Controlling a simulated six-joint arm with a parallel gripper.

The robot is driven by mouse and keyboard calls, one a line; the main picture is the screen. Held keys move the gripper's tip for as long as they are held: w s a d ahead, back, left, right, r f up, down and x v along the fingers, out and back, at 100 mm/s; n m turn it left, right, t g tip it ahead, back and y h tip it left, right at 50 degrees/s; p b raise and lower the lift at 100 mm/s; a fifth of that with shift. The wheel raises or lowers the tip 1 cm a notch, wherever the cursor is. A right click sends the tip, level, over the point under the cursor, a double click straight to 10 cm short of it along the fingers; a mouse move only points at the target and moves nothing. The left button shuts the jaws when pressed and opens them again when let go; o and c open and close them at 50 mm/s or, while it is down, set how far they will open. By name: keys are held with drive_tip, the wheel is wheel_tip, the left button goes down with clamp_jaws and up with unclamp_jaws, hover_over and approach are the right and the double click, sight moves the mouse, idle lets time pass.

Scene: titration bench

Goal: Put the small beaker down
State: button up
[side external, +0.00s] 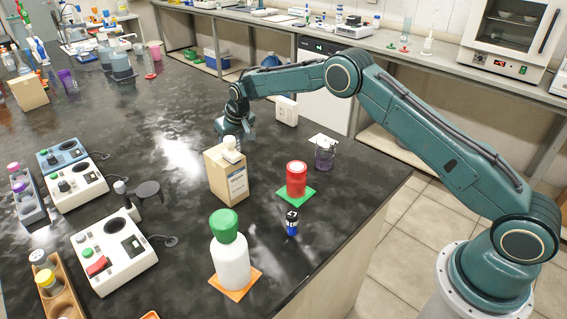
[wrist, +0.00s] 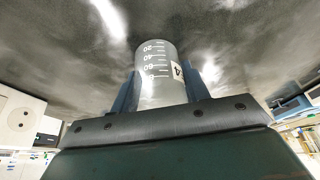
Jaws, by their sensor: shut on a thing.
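In the side view my gripper (side external: 236,128) points down over the black bench top, just behind the cardboard box, and the beaker cannot be made out there. Whether the beaker's base touches the bench cannot be told.
The cardboard box (side external: 227,177) stands just in front of my gripper. A red container (side external: 296,178) on a green mat, a purple-tinted glass (side external: 324,156) and a white socket box (side external: 286,111) stand to the right. The black bench (side external: 150,125) is clear to the left.

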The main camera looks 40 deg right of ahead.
drive_tip(key=shift+f, duration=0.1)
drive_tip(key=o, duration=1)
drive_tip(key=shift+r, duration=0.2)
drive_tip(key=shift+v, duration=5.95)
